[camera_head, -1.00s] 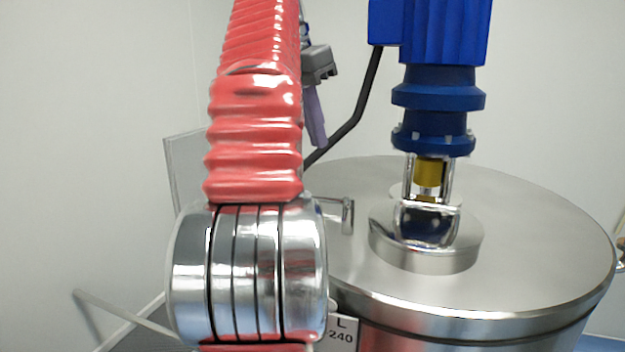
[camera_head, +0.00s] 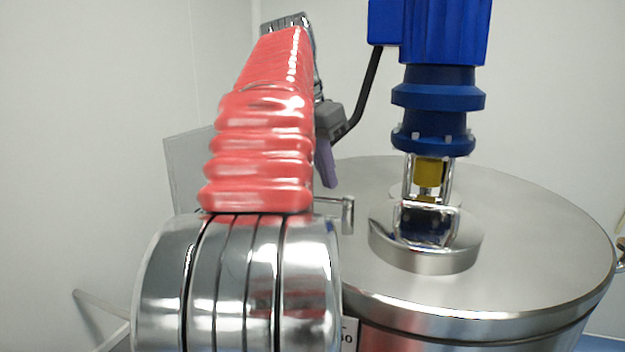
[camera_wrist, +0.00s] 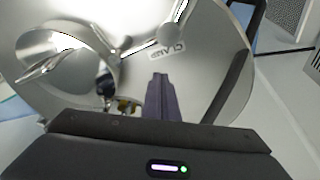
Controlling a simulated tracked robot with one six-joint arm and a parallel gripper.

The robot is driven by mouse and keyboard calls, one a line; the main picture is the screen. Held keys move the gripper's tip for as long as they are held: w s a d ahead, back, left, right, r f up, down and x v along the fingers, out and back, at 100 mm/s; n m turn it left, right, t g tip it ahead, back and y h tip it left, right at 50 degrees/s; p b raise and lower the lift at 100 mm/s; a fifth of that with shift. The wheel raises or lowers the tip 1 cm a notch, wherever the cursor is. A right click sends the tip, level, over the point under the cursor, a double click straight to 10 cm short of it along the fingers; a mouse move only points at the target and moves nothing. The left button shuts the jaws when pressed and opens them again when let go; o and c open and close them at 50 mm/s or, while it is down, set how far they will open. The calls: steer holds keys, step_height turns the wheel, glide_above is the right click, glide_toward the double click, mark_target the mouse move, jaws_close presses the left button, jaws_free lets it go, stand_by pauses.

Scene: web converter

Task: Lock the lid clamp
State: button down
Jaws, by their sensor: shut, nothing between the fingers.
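The round steel lid (camera_head: 540,240) covers the vessel in the head view and fills much of the wrist view (camera_wrist: 200,60). A small metal fitting (camera_head: 620,255) shows at its right edge, cut off by the frame. A bent metal bar (camera_head: 347,215) stands at the lid's left side. I cannot tell for sure which of these is the lid clamp. My gripper (camera_head: 327,178) is shut and empty, partly behind my red-sleeved arm, above the lid's left side. Its purple fingers also show in the wrist view (camera_wrist: 160,85), pointing towards the lid; contact is not visible.
A blue motor (camera_head: 440,85) on a yellow coupling (camera_head: 427,172) stands on the lid, right of my gripper. A black bent pipe (camera_head: 368,90) rises behind my gripper. A grey panel (camera_head: 188,170) is behind my arm. The lid's right part is clear.

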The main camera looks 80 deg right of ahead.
steer(key=shift+w+a+f, duration=0.15)
steer(key=shift+w+a, duration=0.4)
steer(key=shift+a, duration=0.25)
steer(key=shift+w+a+f, duration=0.1)
steer(key=shift+w+a, duration=0.4)
steer(key=shift+a, duration=0.3)
steer(key=shift+a, duration=0.1)
steer(key=shift+w+a, duration=0.1)
steer(key=shift+a, duration=0.35)
steer(key=shift+d, duration=0.1)
